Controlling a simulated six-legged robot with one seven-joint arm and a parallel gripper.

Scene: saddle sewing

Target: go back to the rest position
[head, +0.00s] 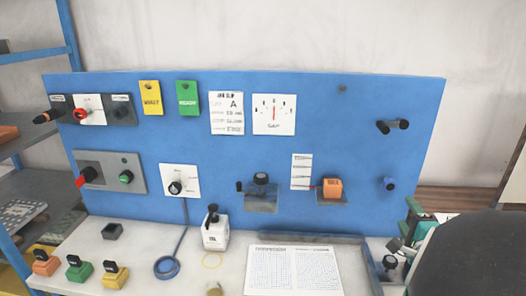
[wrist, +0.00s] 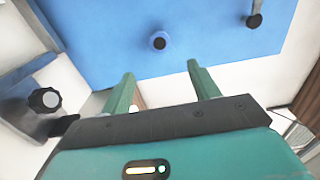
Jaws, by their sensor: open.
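My gripper (wrist: 162,74) shows in the wrist view with its two green fingers spread apart and nothing between them. Its fingertips point towards the blue board (wrist: 110,30), near a round dark blue knob (wrist: 158,41). I cannot tell how far apart the fingertips and the knob are, but no contact shows. In the head view, green parts that look like my gripper (head: 413,212) are at the lower right, below the same blue knob (head: 389,184). A large dark shape hides much of that corner.
The upright blue board (head: 230,150) carries switches, cards, a gauge (head: 274,114) and a black double peg (head: 392,127). Blue-framed shelves (head: 70,40) are at left.

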